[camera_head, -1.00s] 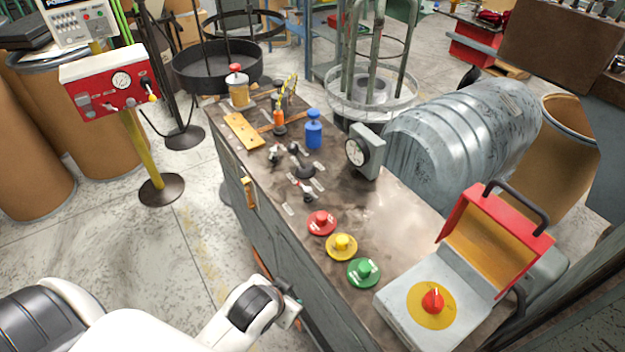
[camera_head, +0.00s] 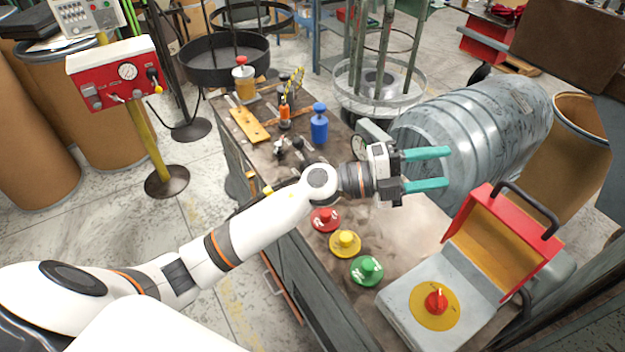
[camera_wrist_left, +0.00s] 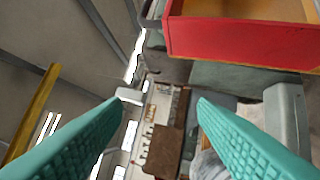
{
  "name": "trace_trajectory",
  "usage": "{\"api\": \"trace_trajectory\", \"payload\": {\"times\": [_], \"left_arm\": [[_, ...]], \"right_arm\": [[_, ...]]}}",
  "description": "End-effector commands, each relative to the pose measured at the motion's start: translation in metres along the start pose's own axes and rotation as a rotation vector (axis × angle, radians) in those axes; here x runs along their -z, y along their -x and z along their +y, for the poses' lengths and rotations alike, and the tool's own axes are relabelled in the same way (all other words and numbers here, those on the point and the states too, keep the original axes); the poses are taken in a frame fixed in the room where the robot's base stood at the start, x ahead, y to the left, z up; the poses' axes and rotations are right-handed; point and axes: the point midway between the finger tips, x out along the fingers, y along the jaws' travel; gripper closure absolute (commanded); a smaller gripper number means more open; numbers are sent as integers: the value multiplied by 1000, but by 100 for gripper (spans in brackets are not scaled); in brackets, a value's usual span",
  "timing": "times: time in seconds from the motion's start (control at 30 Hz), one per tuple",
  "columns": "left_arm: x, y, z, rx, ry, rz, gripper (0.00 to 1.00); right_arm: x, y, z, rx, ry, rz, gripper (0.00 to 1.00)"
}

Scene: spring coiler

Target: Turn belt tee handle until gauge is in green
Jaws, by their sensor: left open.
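My left gripper (camera_head: 447,168) is open and empty above the workbench, with its two teal fingers pointing right toward the ribbed grey drum. Both fingers also show in the left wrist view (camera_wrist_left: 160,103), with nothing gripped between them. The grey box gauge (camera_head: 374,131) stands on the bench just behind my left wrist. Its dial face is mostly covered, so I cannot read the needle. Small dark handles (camera_head: 296,148) sit on the bench left of my wrist, partly hidden by my arm. I cannot tell which one is the belt tee handle. My right gripper is not in view.
An open red-lidded box (camera_head: 400,303) with a red knob stands at the right. A blue bottle (camera_head: 319,126) stands beyond my arm. The ribbed drum (camera_head: 475,125) lies behind the bench.

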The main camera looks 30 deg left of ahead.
Motion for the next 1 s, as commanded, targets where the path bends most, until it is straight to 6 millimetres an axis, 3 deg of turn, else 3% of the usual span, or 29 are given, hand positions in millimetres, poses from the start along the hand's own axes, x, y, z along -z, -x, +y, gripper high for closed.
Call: {"api": "trace_trajectory", "payload": {"times": [0.07, 0.17, 0.3, 0.4, 0.53, 0.63, 0.77, 0.87, 1.0], "left_arm": [[0, -3, -18, 189, -115, -128, 47], [13, 10, -47, 469, -227, -245, 47], [58, 58, -72, 908, -323, -303, 47], [98, 106, -68, 1219, -340, -269, 47], [137, 163, -45, 1536, -309, -171, 47], [152, 194, -26, 1689, -272, -102, 47], [160, 212, -14, 1779, -242, -55, 47], [161, 216, -19, 1793, -235, -51, 47], [163, 220, -40, 1791, -235, -55, 47]], "right_arm": [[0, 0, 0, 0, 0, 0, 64], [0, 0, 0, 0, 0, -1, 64], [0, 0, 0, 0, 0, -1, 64], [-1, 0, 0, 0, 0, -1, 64], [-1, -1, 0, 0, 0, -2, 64], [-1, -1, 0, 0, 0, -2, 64], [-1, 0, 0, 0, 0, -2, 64], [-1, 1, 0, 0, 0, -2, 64], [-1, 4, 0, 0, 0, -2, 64]]}}
